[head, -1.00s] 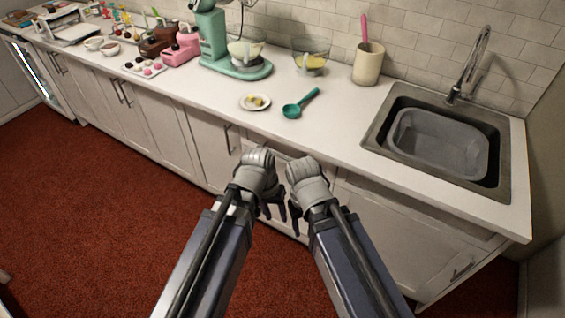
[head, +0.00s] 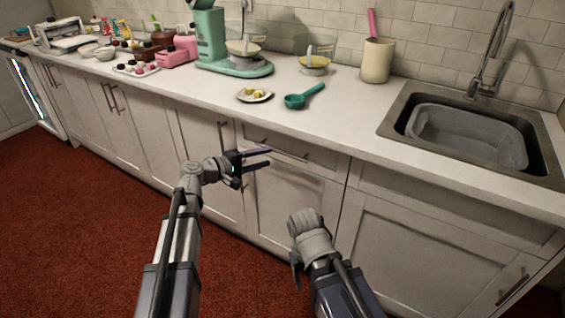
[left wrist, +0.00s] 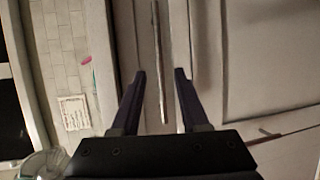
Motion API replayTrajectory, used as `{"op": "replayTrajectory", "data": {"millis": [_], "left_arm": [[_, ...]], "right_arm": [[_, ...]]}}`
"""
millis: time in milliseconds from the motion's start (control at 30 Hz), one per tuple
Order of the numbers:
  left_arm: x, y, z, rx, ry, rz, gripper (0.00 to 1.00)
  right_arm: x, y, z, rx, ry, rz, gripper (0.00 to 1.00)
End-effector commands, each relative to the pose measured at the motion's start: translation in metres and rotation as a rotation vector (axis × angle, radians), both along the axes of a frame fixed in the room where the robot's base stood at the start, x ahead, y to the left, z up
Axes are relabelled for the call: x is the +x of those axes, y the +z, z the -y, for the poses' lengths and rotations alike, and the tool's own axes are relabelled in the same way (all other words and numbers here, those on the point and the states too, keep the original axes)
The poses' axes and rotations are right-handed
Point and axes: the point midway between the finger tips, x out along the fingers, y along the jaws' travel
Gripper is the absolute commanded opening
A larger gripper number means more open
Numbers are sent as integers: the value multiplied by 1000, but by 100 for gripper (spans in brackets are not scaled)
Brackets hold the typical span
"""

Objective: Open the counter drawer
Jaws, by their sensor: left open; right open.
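The counter drawer (head: 320,163) is shut, its white front flush under the countertop, with a thin bar handle (head: 290,153). My left gripper (head: 270,157) is open in front of the drawer's left part, its dark fingers pointing right along the front. In the left wrist view the handle (left wrist: 160,60) runs between the two open fingers (left wrist: 160,73) in the picture. I cannot tell whether the fingertips reach around the handle or are still short of it. My right gripper (head: 296,270) hangs low in front of the cabinet door below; its fingers are partly hidden.
The countertop (head: 345,115) above holds a plate (head: 254,97), a green scoop (head: 305,97), a mint mixer (head: 235,66) and a utensil crock (head: 377,62). A sink (head: 465,137) is at right. Cabinet handles (head: 222,138) stick out at left. The red floor (head: 80,220) is clear.

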Motion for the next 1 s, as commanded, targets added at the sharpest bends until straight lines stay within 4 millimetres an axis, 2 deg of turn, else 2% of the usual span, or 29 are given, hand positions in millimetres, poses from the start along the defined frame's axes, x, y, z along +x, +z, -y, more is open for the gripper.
{"op": "replayTrajectory", "data": {"millis": [167,633,1000], "left_arm": [[3,0,3,-4,1,0,45],[41,-12,53,-1,-2,0,45],[46,-13,61,-1,0,1,45]], "right_arm": [[0,0,0,0,0,0,62],[0,-13,0,0,0,0,62],[0,-14,0,-1,0,0,62]]}}
